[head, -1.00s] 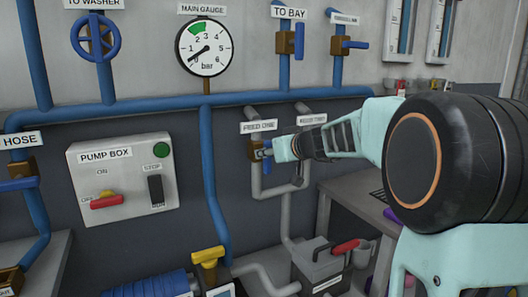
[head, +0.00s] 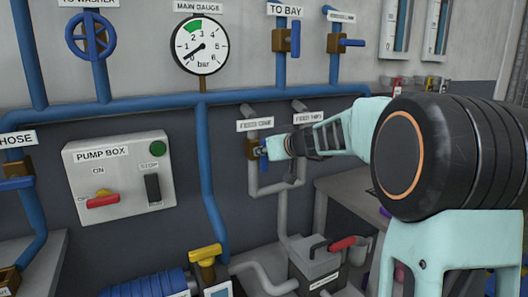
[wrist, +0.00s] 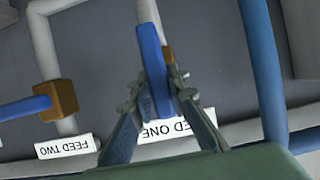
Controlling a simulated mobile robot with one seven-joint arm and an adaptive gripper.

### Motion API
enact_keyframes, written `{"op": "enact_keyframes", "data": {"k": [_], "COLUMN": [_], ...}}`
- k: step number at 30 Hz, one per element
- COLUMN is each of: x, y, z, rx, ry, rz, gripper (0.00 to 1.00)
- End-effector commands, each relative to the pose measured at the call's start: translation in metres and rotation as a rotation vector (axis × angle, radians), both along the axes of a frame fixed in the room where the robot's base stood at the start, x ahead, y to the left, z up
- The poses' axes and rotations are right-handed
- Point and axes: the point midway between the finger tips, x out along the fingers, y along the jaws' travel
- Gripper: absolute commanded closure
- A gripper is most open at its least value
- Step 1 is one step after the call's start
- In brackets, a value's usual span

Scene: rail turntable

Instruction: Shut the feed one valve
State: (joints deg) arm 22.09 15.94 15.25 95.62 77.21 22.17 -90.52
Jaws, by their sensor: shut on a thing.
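The feed one valve has a brass body (head: 252,147) and a blue lever (wrist: 152,70), under the label FEED ONE (head: 255,125). In the wrist view, which is upside down, the lever runs roughly along its grey pipe. My gripper (head: 277,147) is at the valve, its fingers (wrist: 160,92) closed on either side of the lever. The fingers and lever hide most of the brass body in the wrist view. In the head view my gripper covers part of the lever.
The feed two valve (wrist: 58,98) is close beside, its blue lever (wrist: 25,108) across its pipe. A blue pipe (wrist: 262,70) runs down on the other side. The pump box (head: 118,180) is further left. A grey box with a red handle (head: 318,262) stands below.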

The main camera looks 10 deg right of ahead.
Motion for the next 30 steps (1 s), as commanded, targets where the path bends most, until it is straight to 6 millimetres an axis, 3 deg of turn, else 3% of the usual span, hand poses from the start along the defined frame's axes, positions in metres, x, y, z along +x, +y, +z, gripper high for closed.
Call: {"op": "enact_keyframes", "data": {"k": [11,30], "x": [0.001,0.003], "y": [-0.003,-0.011], "z": [-0.004,-0.009], "rx": [0.111,0.664], "ry": [0.036,0.216], "rz": [-0.001,0.000], "gripper": [1.00,1.00]}}
